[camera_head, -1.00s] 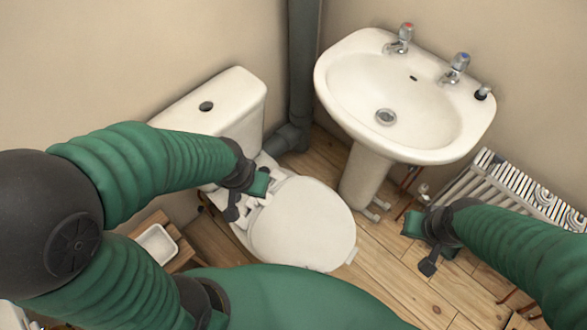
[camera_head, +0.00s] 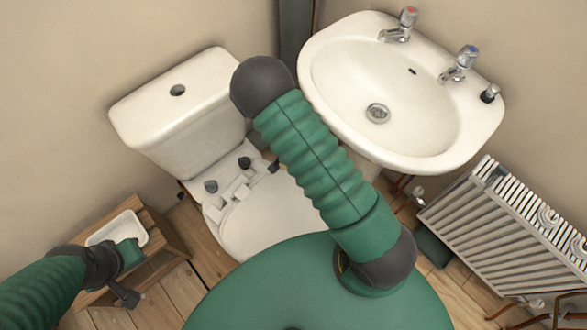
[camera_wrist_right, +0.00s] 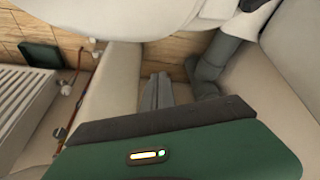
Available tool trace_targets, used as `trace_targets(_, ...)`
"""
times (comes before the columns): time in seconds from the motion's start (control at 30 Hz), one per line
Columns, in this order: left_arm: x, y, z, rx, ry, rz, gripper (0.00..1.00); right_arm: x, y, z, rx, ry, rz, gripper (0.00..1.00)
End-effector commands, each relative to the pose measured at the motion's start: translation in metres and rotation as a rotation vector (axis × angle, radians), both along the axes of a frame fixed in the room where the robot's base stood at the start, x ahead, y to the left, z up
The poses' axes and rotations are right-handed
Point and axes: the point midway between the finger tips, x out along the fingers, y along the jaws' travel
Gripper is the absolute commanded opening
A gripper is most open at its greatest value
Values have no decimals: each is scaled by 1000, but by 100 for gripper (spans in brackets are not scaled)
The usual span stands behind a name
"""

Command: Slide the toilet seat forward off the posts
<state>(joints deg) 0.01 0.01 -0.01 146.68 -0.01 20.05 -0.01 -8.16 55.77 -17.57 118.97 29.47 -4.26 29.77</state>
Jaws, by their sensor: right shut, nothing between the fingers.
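The white toilet seat (camera_head: 268,218) lies on the bowl in the head view, partly covered by my right arm and my green body. Two dark posts, one at the left (camera_head: 210,187) and one at the right (camera_head: 244,163), stand behind its hinge end (camera_head: 238,192). I cannot tell whether the hinge still touches them. My right arm crosses above the toilet. Its gripper is mostly hidden behind that arm in the head view. In the right wrist view the right gripper (camera_wrist_right: 157,92) is shut and empty. My left gripper (camera_head: 125,272) is beside the wooden stand; its jaw state is unclear.
The cistern (camera_head: 180,115) stands behind the seat. The basin (camera_head: 400,95) overhangs to the right, with its pedestal (camera_wrist_right: 115,80) and a grey pipe (camera_wrist_right: 212,65) in the wrist view. A radiator (camera_head: 510,230) is at the right. A wooden stand (camera_head: 160,240) holds a white tray (camera_head: 118,229).

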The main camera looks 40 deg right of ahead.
Motion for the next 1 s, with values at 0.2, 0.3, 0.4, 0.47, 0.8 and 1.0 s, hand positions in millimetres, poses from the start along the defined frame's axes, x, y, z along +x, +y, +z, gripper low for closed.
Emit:
trace_targets(0.2,0,0,-13,0,-1,0,0,4,-13,-35,0,2,-12,0)
trace_targets(0.3,0,0,-20,0,0,0,0,7,-19,-56,-1,2,-11,0)
trace_targets(0.4,0,0,-28,0,0,0,0,10,-25,-77,1,2,-10,0)
trace_targets(0.47,0,0,-32,0,0,0,0,13,-29,-89,1,2,-10,0)
trace_targets(0.8,0,0,-37,0,0,0,0,-3,0,-97,0,2,-6,0)
trace_targets(1.0,0,0,-37,0,0,0,0,-4,3,-96,0,1,-7,0)
